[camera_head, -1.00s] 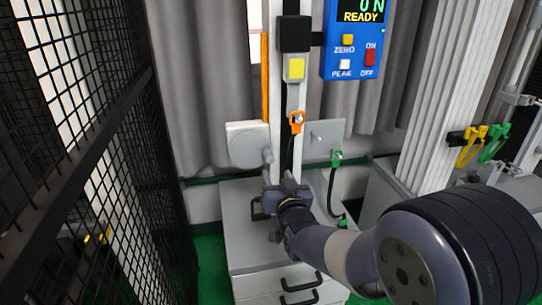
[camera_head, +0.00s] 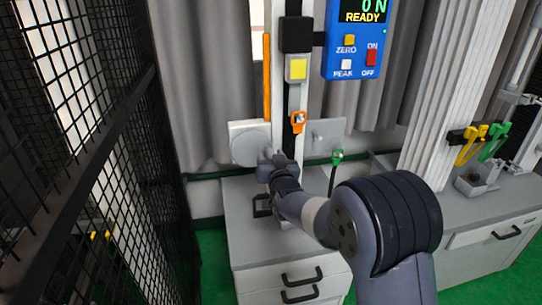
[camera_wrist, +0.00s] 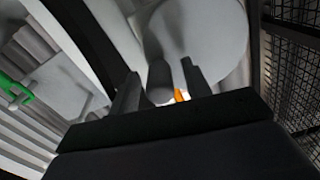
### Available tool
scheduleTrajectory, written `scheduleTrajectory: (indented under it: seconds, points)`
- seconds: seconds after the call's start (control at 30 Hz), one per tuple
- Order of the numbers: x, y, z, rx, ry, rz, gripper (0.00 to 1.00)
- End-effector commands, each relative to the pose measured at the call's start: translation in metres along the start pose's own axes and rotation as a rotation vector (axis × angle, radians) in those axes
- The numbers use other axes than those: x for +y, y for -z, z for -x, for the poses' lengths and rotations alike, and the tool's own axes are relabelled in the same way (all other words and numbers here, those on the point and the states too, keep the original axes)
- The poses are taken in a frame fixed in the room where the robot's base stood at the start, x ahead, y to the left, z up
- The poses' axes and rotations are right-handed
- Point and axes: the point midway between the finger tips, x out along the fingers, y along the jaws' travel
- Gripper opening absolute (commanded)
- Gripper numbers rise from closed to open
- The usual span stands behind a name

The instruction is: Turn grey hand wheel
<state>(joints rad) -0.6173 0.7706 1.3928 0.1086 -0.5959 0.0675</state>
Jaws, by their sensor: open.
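The grey hand wheel (camera_head: 249,149) is a round disc on a pale square plate, left of the column in the head view. It fills the upper part of the wrist view (camera_wrist: 210,35). Its grey crank handle (camera_wrist: 160,76) sticks out toward my gripper. My gripper (camera_head: 270,166) is in front of the wheel's lower right. In the wrist view the jaws (camera_wrist: 160,88) are open, one dark finger on each side of the handle. I cannot tell whether either finger touches it. My gripper partly hides the handle in the head view.
The column with an orange clip (camera_head: 298,121) stands right of the wheel. A blue force display (camera_head: 357,40) reads 0 N READY. Below is a drawer cabinet (camera_head: 282,252); a black mesh fence (camera_head: 95,150) is at left.

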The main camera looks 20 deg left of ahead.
Motion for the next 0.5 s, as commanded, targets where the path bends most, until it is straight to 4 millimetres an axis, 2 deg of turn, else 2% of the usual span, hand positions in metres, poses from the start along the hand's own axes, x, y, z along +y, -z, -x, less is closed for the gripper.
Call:
scheduleTrajectory:
  seconds: [0.13, 0.5]
  points:
    - [0.0001, -0.0002, 0.0001, 0.000, 0.000, 0.000, 0.46]
    - [0.0001, -0.0002, 0.0004, 0.000, 0.000, 0.000, 0.16]
